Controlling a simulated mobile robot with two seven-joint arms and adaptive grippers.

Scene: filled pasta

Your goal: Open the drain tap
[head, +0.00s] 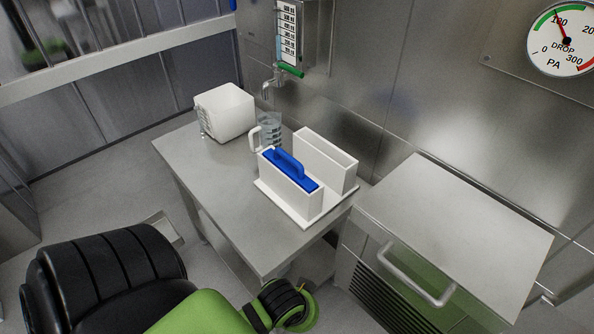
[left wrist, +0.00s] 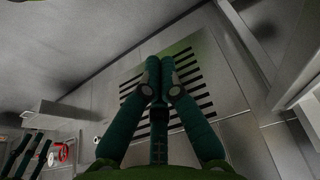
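The drain tap (head: 271,82) is a metal spout on the steel wall cabinet. Its green lever (head: 290,71) points to the right and lies roughly level. A clear jug (head: 270,124) with a white handle stands below the spout on the steel table. No water stream can be made out. My left gripper (left wrist: 159,62) shows in the left wrist view with its two dark green fingers together at the tips and nothing between them. It is far from the tap. In the head view only my left arm shows, low in front of the table.
The steel table (head: 215,180) also holds a white container (head: 225,112) and a white tray (head: 304,224) with two upright boxes, one with a blue handled lid (head: 290,168). A steel cabinet (head: 455,225) stands at right. The table's front left is clear.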

